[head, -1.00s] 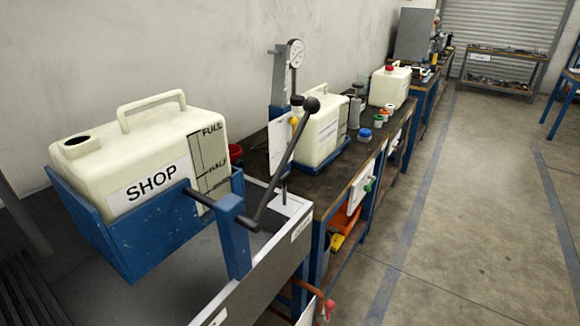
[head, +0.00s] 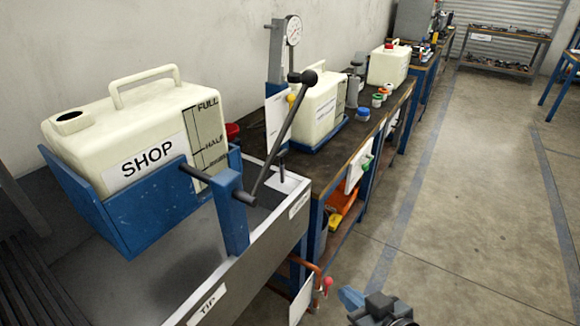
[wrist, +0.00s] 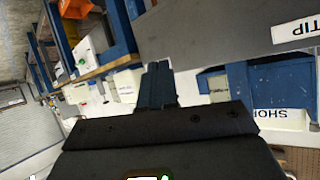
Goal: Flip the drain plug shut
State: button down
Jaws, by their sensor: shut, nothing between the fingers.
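No part is clearly marked as the drain plug. A copper-coloured pipe (head: 314,270) with a red-ended handle (head: 327,283) sits under the right end of the grey basin (head: 262,262); I cannot tell whether it is the plug or whether it is shut. A small dark upright piece (head: 282,166) stands at the basin's far corner, its lower end unclear. My gripper (head: 350,297) is low at the bottom edge of the head view, right of the basin and apart from the red handle. In the wrist view its fingers (wrist: 158,86) are together and empty.
A cream SHOP jug (head: 135,128) sits in a blue tilting cradle (head: 160,215) over the basin. A black-knobbed lever (head: 284,135) rises beside it. The bench (head: 345,150) behind holds more jugs and small jars. The floor (head: 470,210) at right is open.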

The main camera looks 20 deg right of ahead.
jog(key=w+d+r+n+y, duration=0.1)
jog(key=w+r, duration=0.1)
jog(key=w, duration=0.4)
jog(key=w+r+n+g+y, duration=0.1)
jog(key=w+r, duration=0.2)
jog(key=w, duration=0.2)
jog(key=w+d+r+n+y, duration=0.1)
jog(key=w+r, duration=0.1)
jog(key=w, duration=0.4)
jog(key=w+d+r+n+g+y, duration=0.1)
jog(key=w+r, duration=0.3)
jog(key=r, duration=0.4)
jog(key=w+d+r+n+g+y+b, duration=0.1)
jog(key=w+d+r+n, duration=0.2)
jog(key=w+r, duration=0.2)
notch_tip(320, 180, up, 4)
jog(key=shift+f, duration=0.15)
jog(key=p, duration=0.2)
send_over(282, 161)
jog(key=s+d, duration=0.1)
jog(key=d, duration=0.1)
notch_tip(282, 161, down, 10)
jog(key=shift+s+a+r, duration=0.2)
